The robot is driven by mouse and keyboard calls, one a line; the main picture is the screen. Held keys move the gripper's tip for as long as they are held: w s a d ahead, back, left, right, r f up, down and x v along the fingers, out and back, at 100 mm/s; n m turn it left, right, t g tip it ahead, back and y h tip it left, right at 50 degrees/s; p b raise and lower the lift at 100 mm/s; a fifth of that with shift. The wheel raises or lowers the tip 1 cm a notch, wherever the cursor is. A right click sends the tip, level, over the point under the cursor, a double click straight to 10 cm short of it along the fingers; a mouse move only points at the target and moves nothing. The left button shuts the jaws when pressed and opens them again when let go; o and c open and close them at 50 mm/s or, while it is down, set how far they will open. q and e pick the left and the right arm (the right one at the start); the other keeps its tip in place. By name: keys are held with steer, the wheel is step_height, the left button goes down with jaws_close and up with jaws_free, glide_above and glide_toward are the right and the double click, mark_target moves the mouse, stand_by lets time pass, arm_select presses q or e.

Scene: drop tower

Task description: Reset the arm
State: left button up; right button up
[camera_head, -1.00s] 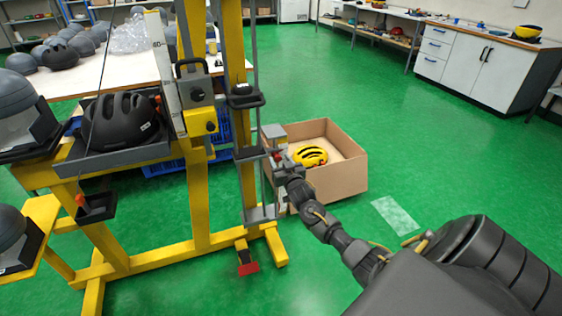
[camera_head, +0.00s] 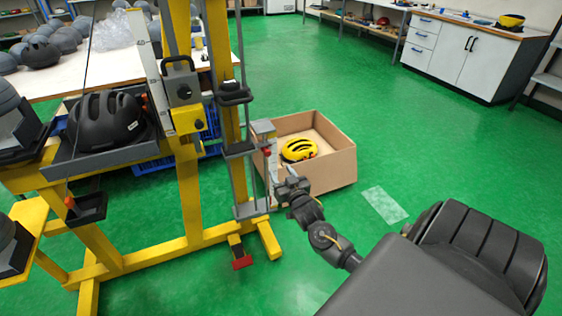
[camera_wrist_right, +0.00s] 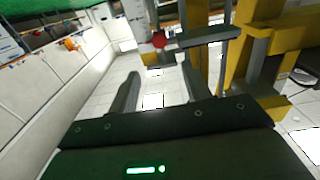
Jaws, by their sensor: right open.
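My right gripper (camera_head: 281,178) is in the head view, just right of the drop tower's lower guide rails and in front of the cardboard box. In the right wrist view its two fingers (camera_wrist_right: 160,88) stand wide apart with nothing between them. The yellow-framed drop tower (camera_head: 188,195) stands left of my right arm. A small red knob (camera_head: 266,152) on the tower sits just above the gripper. The red knob also shows in the wrist view (camera_wrist_right: 158,40), beyond the fingertips and apart from them. My left gripper is not in view.
The cardboard box (camera_head: 335,172) with a yellow helmet (camera_head: 299,150) stands behind the gripper. A black helmet (camera_head: 108,122) sits in a grey tray on the tower's left. A red pedal (camera_head: 242,262) is at the tower's foot. The green floor to the right is mostly clear.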

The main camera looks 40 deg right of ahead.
stand_by(0.3)
